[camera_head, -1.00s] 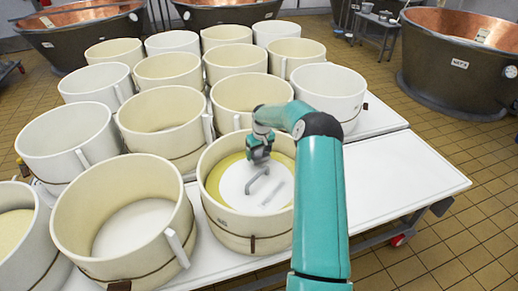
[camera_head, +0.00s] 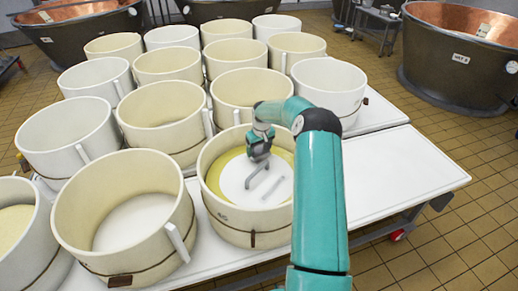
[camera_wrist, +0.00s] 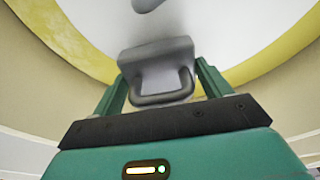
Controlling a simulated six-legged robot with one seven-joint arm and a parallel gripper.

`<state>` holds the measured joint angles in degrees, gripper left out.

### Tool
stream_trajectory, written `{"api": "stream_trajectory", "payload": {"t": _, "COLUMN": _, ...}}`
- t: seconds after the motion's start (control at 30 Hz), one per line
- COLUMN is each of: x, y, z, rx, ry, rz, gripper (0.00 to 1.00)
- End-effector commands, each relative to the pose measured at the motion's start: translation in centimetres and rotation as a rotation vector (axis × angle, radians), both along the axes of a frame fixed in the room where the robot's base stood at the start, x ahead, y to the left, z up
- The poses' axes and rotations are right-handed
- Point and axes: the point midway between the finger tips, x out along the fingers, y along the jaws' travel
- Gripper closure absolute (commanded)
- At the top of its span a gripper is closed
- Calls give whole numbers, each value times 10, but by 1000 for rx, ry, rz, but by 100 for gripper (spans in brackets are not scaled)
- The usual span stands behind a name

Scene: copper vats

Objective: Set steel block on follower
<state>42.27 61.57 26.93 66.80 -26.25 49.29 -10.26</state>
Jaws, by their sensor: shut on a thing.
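The follower (camera_head: 236,181) is a white disc inside a round cream mould (camera_head: 252,230) at the front middle, with a yellow ring around it. A grey bar handle (camera_head: 257,181) stands on it. My gripper (camera_wrist: 162,70) is shut on the steel block (camera_wrist: 158,72), a grey block with a loop handle, between its two fingers in the wrist view. In the head view my gripper (camera_head: 258,150) is inside the mould's opening, over the back part of the follower. I cannot tell whether the block touches the follower.
Several cream and white moulds, such as an empty one (camera_head: 75,210), crowd the white table to the left and behind. The white table top (camera_head: 400,175) is clear on the right. Copper vats (camera_head: 465,60) stand at the back. The mould's wall surrounds my gripper.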

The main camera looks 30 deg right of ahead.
Motion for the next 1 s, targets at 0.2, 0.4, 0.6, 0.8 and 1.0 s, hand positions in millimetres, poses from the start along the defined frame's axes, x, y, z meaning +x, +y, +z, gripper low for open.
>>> {"api": "stream_trajectory", "payload": {"t": 0.2, "x": 1, "y": -1, "z": 0, "rx": -2, "ry": -5, "rz": 0, "gripper": 89}}
{"api": "stream_trajectory", "payload": {"t": 0.4, "x": 2, "y": -1, "z": -2, "rx": -2, "ry": -5, "rz": 0, "gripper": 89}}
{"api": "stream_trajectory", "payload": {"t": 0.6, "x": 2, "y": -1, "z": -4, "rx": -2, "ry": -5, "rz": 0, "gripper": 89}}
{"api": "stream_trajectory", "payload": {"t": 0.8, "x": 1, "y": -1, "z": -6, "rx": -2, "ry": -5, "rz": 0, "gripper": 89}}
{"api": "stream_trajectory", "payload": {"t": 1.0, "x": 2, "y": -1, "z": -8, "rx": -2, "ry": -5, "rz": 0, "gripper": 89}}
